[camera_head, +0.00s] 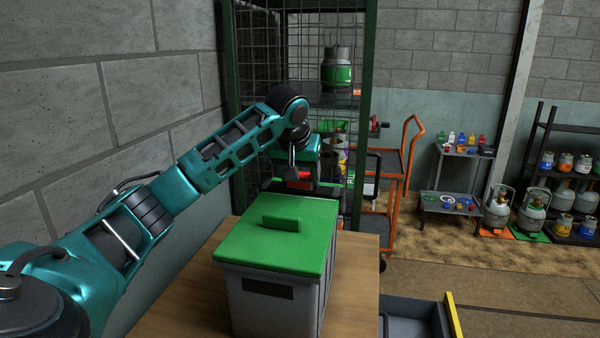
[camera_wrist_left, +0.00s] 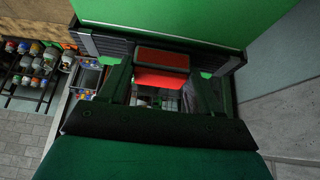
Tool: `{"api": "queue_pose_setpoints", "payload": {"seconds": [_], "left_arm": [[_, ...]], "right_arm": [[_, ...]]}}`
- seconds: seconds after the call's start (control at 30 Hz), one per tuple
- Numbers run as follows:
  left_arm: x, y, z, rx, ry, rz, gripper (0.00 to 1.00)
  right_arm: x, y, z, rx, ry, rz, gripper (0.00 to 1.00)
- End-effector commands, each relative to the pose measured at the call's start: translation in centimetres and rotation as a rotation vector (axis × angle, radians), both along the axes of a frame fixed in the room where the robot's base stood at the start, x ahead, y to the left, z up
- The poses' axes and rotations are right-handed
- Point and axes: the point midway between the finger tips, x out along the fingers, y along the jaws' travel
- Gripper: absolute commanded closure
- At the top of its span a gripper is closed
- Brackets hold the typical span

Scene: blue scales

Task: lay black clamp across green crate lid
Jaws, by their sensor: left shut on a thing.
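The green crate lid (camera_head: 270,245) sits flat on a grey crate (camera_head: 262,300) and has a raised green handle on top. The lid also fills the top of the left wrist view (camera_wrist_left: 190,18). My left gripper (camera_head: 301,180) is beyond the lid's far edge and shut on the black clamp (camera_head: 325,190). The clamp is a long dark bar with red parts, roughly level and parallel to that edge. In the left wrist view its red part (camera_wrist_left: 161,62) shows between my fingers. I cannot tell whether it touches the lid. My right gripper is out of view.
The crate stands on a wooden table (camera_head: 190,300) beside a block wall. A green-framed mesh cage (camera_head: 370,60) with a gas cylinder (camera_head: 337,70) rises behind. An orange trolley (camera_head: 395,165) stands to its right, and a dark bin (camera_head: 415,318) lies at front right.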

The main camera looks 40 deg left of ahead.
Motion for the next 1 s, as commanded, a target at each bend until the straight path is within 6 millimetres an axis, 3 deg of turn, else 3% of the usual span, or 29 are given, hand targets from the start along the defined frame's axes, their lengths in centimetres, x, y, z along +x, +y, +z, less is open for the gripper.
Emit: {"api": "queue_pose_setpoints", "payload": {"seconds": [0.93,0.97,1.0], "left_arm": [[0.0,-0.03,-0.26,0.0,-0.001,0.0,0.72],[0.01,-0.03,-0.26,0.0,-0.001,0.0,0.35],[0.01,-0.02,-0.26,0.0,-0.001,0.0,0.31]], "right_arm": [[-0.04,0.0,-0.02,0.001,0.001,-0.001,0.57],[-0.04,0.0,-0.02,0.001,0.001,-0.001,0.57],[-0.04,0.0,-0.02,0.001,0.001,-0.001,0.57]]}}
